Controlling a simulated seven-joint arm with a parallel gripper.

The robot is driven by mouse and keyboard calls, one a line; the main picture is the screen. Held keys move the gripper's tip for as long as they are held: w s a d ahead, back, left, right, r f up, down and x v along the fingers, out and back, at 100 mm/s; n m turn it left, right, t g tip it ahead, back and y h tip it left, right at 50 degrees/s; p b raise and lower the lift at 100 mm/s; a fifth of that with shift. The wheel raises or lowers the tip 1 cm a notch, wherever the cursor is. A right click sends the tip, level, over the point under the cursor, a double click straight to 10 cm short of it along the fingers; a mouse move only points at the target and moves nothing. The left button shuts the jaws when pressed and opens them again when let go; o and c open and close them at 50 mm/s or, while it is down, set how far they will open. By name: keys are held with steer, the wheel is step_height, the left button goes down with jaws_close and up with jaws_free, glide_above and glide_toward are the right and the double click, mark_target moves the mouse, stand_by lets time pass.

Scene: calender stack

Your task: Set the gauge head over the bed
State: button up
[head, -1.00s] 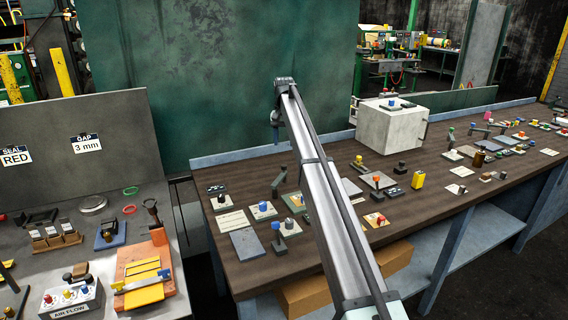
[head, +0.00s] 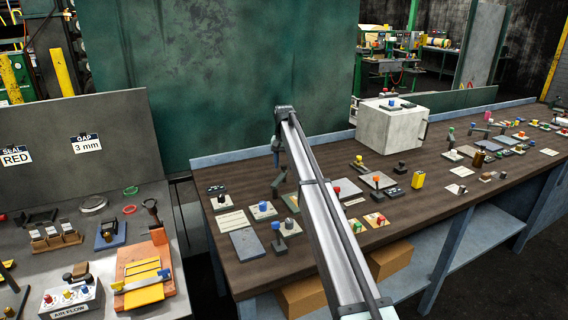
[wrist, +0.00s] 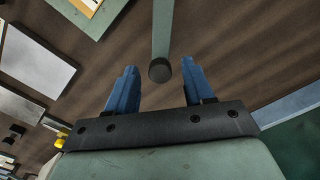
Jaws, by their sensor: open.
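My gripper (wrist: 158,78) is open, with its two blue fingers apart. In the wrist view a grey-green bar (wrist: 162,35) with a dark round end (wrist: 159,69) reaches in between the fingertips; I see no contact with either finger. In the head view my gripper (head: 277,158) hangs near the back left of the brown bench, just above a small grey-green arm fixture (head: 279,178). This fixture looks like the bar in the wrist view. I cannot tell for sure which piece is the gauge head or which plate is the bed.
The brown bench (head: 215,256) carries several small plates with coloured knobs. A pale box (head: 388,130) stands towards the back. A grey side table at left holds an orange block (head: 130,262), an air-flow box (head: 70,298) and cards reading RED and 3 mm. My arm hides some of the bench.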

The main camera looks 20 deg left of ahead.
jaws_close()
stand_by(0.3)
stand_by(0.3)
